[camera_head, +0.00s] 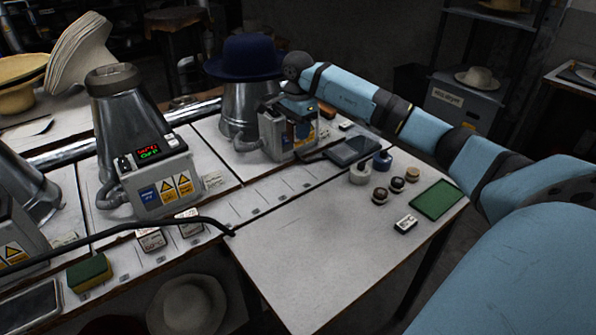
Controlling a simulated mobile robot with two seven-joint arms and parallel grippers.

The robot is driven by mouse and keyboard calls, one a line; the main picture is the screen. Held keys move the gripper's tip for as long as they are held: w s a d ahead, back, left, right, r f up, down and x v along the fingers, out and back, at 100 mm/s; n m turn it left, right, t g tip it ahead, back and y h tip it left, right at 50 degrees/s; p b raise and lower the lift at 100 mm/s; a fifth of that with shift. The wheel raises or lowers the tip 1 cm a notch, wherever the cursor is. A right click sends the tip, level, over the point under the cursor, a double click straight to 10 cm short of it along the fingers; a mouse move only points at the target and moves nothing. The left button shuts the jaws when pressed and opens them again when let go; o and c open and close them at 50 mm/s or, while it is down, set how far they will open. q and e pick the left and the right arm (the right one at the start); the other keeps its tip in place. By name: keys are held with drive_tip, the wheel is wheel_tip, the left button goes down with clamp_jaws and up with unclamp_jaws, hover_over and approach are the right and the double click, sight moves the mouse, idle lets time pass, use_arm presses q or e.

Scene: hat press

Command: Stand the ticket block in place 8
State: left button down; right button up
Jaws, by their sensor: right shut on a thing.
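My right arm reaches in from the right, and its gripper (300,110) is down in front of the rear heater unit, at the right end of the long bench. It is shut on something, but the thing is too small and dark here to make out. White ticket blocks with printed labels stand on the bench's front strip (285,190), two of them side by side (150,240) (188,223). Another white block (405,223) lies on the near table. Small tags mark places along the strip; their numbers are too small to read, so I cannot tell place 8. My left gripper is not in view.
A steamer cone (122,120) stands on a heater box; a blue hat (245,58) sits on another cone. The near table's middle is clear.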

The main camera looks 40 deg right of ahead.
sight(298, 178)
wheel_tip(298, 178, down, 14)
drive_tip(key=shift+r+b, duration=0.1)
drive_tip(key=shift+b, duration=0.45)
drive_tip(key=o, duration=0.9)
drive_tip(key=shift+f, duration=0.25)
drive_tip(key=shift+r, duration=0.2)
wheel_tip(298, 178, up, 12)
drive_tip(key=shift+p, duration=0.55)
